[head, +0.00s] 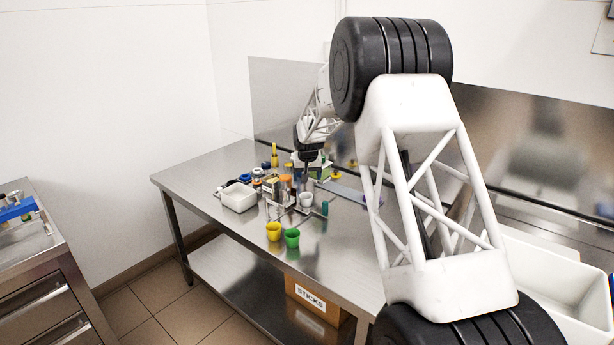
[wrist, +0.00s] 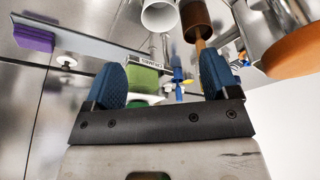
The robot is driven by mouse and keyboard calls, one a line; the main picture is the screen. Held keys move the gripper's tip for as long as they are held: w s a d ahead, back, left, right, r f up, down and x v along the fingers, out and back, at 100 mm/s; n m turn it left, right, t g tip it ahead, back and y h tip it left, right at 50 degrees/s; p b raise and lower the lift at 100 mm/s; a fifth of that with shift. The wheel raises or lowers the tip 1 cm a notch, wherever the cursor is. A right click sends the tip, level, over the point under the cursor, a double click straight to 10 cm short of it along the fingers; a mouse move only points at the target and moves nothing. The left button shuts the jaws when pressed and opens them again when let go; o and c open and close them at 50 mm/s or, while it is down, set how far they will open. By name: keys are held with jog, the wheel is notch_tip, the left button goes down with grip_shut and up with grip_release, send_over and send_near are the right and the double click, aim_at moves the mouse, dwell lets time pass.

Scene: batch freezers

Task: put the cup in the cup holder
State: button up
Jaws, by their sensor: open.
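A yellow cup (head: 273,232) and a green cup (head: 291,238) stand side by side near the front edge of the steel table. A whitish cup (head: 306,200) stands behind them; a white, open-mouthed cup (wrist: 159,16) shows at the top of the wrist view. I cannot tell a cup holder apart for sure among the crowded items. My gripper (head: 308,163) is above the far part of the clutter. In the wrist view its blue fingers (wrist: 162,78) are wide apart, with nothing held between them.
A white tub (head: 239,197) stands left of the clutter. A brown cylinder (wrist: 196,20), an orange round thing (wrist: 296,52) and a purple block (wrist: 34,37) surround the gripper's view. The table's left end is mostly clear. A sticks box (head: 313,301) is on the lower shelf.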

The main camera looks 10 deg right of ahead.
jog(key=shift+r, duration=0.1)
jog(key=s+d+r, duration=0.2)
jog(key=s+r, duration=0.4)
jog(key=s, duration=0.5)
jog(key=s+d+r, duration=0.1)
jog(key=s+r, duration=0.5)
jog(key=s, duration=0.5)
jog(key=s+d+r, duration=0.2)
jog(key=s+r, duration=0.5)
jog(key=s, duration=0.4)
jog(key=s+d+f, duration=0.1)
jog(key=s, duration=1.7)
jog(key=s+f, duration=0.2)
jog(key=s, duration=1.7)
jog(key=shift+s+d+f+g, duration=0.15)
jog(key=shift+d+f+g, duration=0.15)
jog(key=shift+d+g, duration=0.1)
